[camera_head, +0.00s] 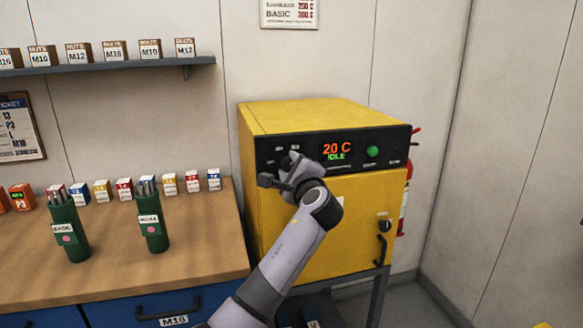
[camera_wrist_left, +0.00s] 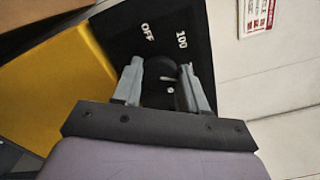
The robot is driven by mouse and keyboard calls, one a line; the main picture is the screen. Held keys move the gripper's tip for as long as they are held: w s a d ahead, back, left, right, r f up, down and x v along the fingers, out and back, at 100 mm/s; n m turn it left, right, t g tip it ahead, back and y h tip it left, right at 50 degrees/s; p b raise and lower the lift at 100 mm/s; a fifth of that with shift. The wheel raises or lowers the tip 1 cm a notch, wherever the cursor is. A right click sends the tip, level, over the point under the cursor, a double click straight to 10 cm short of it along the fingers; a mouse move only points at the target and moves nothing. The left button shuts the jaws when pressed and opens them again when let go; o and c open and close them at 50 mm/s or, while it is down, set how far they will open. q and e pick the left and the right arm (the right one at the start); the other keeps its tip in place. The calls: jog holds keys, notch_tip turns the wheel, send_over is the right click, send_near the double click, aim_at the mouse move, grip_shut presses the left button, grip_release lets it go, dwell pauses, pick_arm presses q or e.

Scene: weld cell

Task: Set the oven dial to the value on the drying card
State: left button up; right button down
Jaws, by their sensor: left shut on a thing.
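The yellow oven (camera_head: 310,115) stands on a dark frame at the centre of the head view. Its black panel (camera_head: 395,140) has a display (camera_head: 337,151) reading "20 C" and "IDLE", and a green button (camera_head: 373,151). My left gripper (camera_head: 283,166) is at the panel's left part and covers the dial there. In the left wrist view, the gripper (camera_wrist_left: 168,80) is shut on the dark dial (camera_wrist_left: 165,67), with "OFF" and "100" printed beyond it. The drying card (camera_head: 290,12) on the wall is cut off at the top; it shows "BASIC" with red values, too blurred to read surely. My right gripper is out of view.
A wooden bench (camera_head: 195,240) stands left of the oven, with two green canisters of rods, BASIC (camera_head: 70,232) and another (camera_head: 152,224), and several small boxes. A shelf (camera_head: 120,64) with labelled boxes hangs above. A red extinguisher (camera_head: 407,180) is behind the oven's right side.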

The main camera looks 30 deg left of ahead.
pick_arm(q)
jog(key=shift+r, duration=0.1)
jog(key=o, duration=1)
jog(key=shift+o, duration=0.2)
jog(key=shift+s+d, duration=0.2)
jog(key=shift+d, duration=0.05)
jog(key=b+v, duration=0.1)
jog(key=v, duration=0.5)
jog(key=shift+s+d, duration=0.15)
